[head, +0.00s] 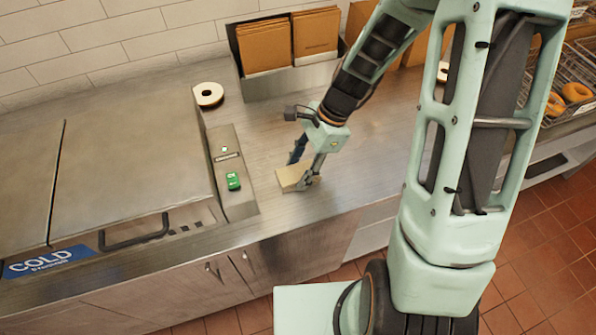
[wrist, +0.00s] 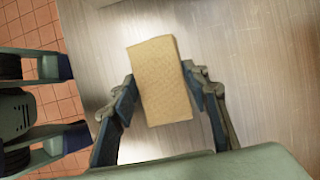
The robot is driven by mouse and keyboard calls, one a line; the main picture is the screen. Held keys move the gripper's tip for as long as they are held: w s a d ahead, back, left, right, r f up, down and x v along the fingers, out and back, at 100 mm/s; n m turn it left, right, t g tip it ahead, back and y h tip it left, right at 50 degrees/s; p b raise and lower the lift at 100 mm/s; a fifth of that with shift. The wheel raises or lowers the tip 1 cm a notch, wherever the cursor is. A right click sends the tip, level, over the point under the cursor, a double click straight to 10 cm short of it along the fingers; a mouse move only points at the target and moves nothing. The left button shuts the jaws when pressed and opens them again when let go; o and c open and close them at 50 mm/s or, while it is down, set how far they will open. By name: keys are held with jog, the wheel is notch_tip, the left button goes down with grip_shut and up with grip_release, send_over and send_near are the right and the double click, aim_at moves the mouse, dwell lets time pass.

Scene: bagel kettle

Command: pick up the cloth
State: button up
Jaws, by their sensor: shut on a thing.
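The cloth (head: 289,178) is a small tan, folded rectangular block at the steel counter, left of my arm's base. In the wrist view the cloth (wrist: 160,82) stands lengthwise between the two blue-padded fingers. My gripper (head: 303,176) reaches down over the cloth with one finger on each side, and it is shut on the cloth. It also shows in the wrist view (wrist: 163,92). The fingers hide part of the cloth in the head view. I cannot tell whether the cloth touches the counter or is slightly above it.
The steel counter (head: 270,215) is clear around the cloth. To the left are a cold unit (head: 130,150) and a panel with a green switch (head: 233,181). A white ring-shaped item (head: 209,94) and a holder of brown sheets (head: 268,42) stand behind. Bagels (head: 577,92) sit in baskets at right.

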aim_at(300, 174)
jog(key=shift+r, duration=0.15)
jog(key=shift+r+p, duration=0.6)
jog(key=r+p, duration=0.1)
jog(key=r, duration=0.1)
jog(key=r+p, duration=0.1)
jog(key=p, duration=0.1)
jog(key=shift+s+d+r, duration=0.1)
jog(key=shift+s+r, duration=0.25)
jog(key=s+d+r, duration=0.3)
jog(key=s+r, duration=0.5)
jog(key=s, duration=0.5)
jog(key=shift+d+p, duration=0.2)
jog(key=shift+p, duration=0.1)
jog(key=shift+r, duration=0.1)
